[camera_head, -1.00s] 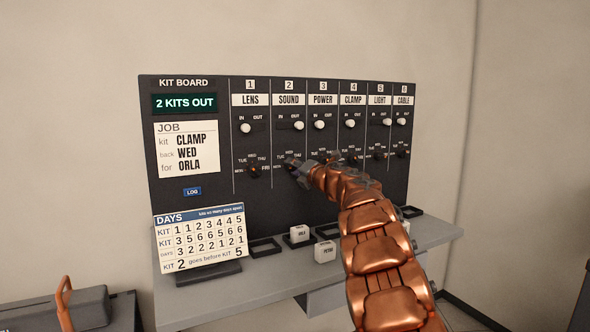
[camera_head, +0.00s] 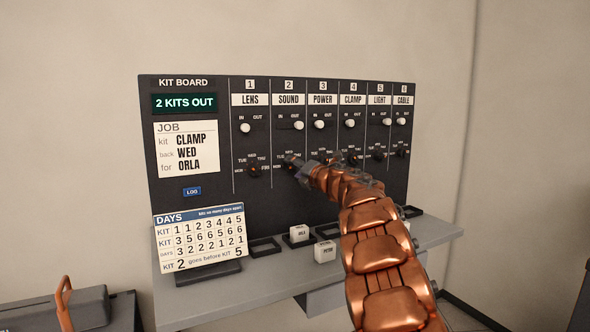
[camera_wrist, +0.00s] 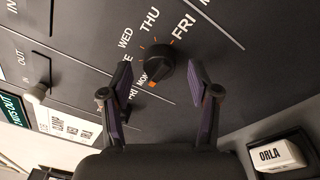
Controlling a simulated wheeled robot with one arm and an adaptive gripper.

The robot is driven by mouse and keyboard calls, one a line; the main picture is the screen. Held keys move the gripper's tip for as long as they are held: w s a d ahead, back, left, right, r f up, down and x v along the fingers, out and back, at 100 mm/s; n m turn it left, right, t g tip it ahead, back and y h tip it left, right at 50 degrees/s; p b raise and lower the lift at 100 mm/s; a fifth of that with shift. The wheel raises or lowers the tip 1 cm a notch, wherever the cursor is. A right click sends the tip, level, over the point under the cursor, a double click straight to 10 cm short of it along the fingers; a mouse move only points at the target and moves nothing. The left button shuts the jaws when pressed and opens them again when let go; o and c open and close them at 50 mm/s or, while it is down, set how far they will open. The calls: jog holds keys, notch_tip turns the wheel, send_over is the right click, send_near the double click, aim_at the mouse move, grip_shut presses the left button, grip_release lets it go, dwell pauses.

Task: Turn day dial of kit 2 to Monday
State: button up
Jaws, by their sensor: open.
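The day dial of kit 2, a round black knob (camera_wrist: 157,62), sits on the dark kit board (camera_head: 200,90) under the SOUND label (camera_head: 289,100). In the wrist view its orange mark lies at the lower end of the knob, close to the MON label (camera_wrist: 141,79). WED, THU and FRI are printed above it. My gripper (camera_wrist: 160,78) is open, with one finger on each side of the knob and a visible gap to both. In the head view my gripper (camera_head: 300,170) is at this dial and partly hides it.
Other dials flank it, including the kit 1 dial (camera_head: 254,170). White slide knobs sit above, such as the kit 2 slider (camera_head: 299,125). Below, a grey shelf (camera_head: 215,288) carries name blocks, including ORLA (camera_wrist: 278,155), and a DAYS card (camera_head: 200,238).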

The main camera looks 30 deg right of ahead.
jog(key=s, duration=1.1)
jog(key=shift+d, duration=0.15)
jog(key=shift+s, duration=0.1)
jog(key=shift+r, duration=0.1)
jog(key=s+r+m+g+h+p, duration=0.2)
jog(key=s+r+m+h, duration=0.15)
jog(key=m+h, duration=0.5)
jog(key=s+a+f+m+g+y+p, duration=0.2)
jog(key=s+a+f+m+g, duration=0.5)
jog(key=s+a+f, duration=0.5)
jog(key=s+a+f+m+g+y+p, duration=0.25)
jog(key=s+a+f+m+g, duration=0.25)
jog(key=s+a+f+m, duration=0.65)
jog(key=s+a+f+g+y, duration=0.1)
jog(key=s+a+g, duration=0.1)
jog(key=s, duration=0.5)
jog(key=s+a+n+g+y, duration=0.1)
jog(key=s+a+g, duration=0.1)
jog(key=s+a, duration=0.3)
jog(key=s+a+f+g+y, duration=0.1)
jog(key=s+a, duration=0.2)
jog(key=s, duration=0.6)
jog(key=shift+a+f+n+g+y+p, duration=0.25)
jog(key=shift+f+n+g+y+p, duration=0.05)
jog(key=shift+f+n+g, duration=0.1)
